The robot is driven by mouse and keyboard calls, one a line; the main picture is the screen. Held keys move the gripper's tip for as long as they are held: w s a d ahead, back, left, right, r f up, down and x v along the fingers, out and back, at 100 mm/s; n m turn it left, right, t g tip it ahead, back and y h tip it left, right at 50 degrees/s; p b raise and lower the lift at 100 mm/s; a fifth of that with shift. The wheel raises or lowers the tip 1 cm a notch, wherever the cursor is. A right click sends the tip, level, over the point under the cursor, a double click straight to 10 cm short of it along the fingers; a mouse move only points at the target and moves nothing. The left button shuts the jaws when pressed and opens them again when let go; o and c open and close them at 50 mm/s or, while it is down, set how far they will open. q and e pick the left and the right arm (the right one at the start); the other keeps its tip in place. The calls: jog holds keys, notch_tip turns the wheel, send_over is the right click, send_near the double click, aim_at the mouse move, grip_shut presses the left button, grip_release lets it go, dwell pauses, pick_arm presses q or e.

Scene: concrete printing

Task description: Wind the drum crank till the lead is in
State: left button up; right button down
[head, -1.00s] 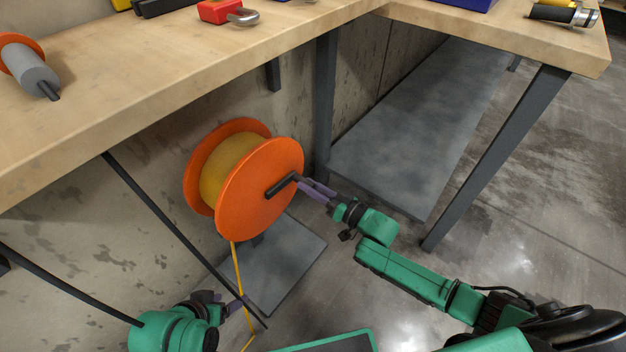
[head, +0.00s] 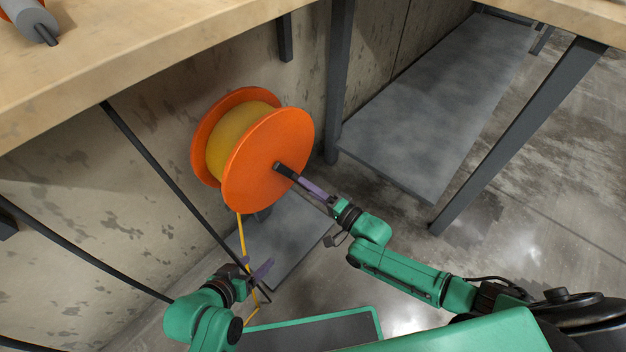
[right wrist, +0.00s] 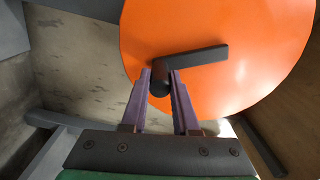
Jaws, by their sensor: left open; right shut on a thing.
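The orange drum (head: 262,180), wound with yellow lead (head: 232,140), is mounted below the bench by the wall. Its dark crank (head: 283,169) stands out from the near face. My right gripper (head: 303,181) is shut on the crank handle; the right wrist view shows the handle (right wrist: 160,80) between the purple fingers, with the crank arm (right wrist: 200,58) running right across the orange face. A length of lead (head: 241,234) hangs from the drum toward the floor. My left gripper (head: 262,270) is open close to this lead; I cannot tell whether the lead lies between its fingers.
The wooden bench (head: 130,60) overhangs the drum. Thin dark bars (head: 165,173) slant across the left, near my left arm. A grey slab (head: 290,235) lies beneath the drum. A grey low shelf (head: 440,110) and a bench leg (head: 520,135) stand to the right.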

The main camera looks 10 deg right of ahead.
jog(key=s+a+m, duration=0.5)
jog(key=m, duration=0.5)
jog(key=shift+a+f, duration=0.35)
jog(key=c, duration=0.7)
grip_release()
jog(key=shift+r, duration=0.1)
